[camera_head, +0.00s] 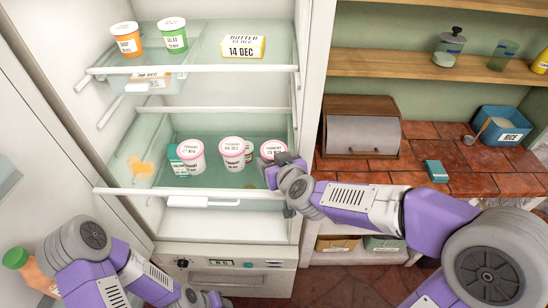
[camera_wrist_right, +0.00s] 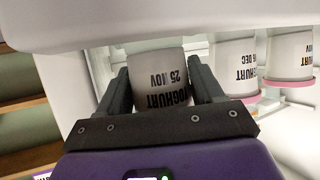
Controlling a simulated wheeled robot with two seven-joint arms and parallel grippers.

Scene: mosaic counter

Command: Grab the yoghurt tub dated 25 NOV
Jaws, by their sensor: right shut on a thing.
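The yoghurt tub (camera_wrist_right: 160,78) marked 25 NOV fills the gap between the fingers of my right gripper (camera_wrist_right: 160,92) in the wrist view, its label upside down there. My right gripper is shut on it. In the head view this pink-lidded tub (camera_head: 272,149) is at the right end of the lower fridge shelf, partly hidden by my right gripper (camera_head: 284,163). Two other pink-lidded tubs stand to its left, one in the middle (camera_head: 231,153) and one further left (camera_head: 190,156). My left gripper (camera_head: 212,299) is low at the bottom edge; its fingers are unclear.
A teal box (camera_head: 178,166) stands beside the left tub. The shelf's front rail (camera_head: 190,192) and the fridge's right wall (camera_head: 312,80) are close to my right gripper.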

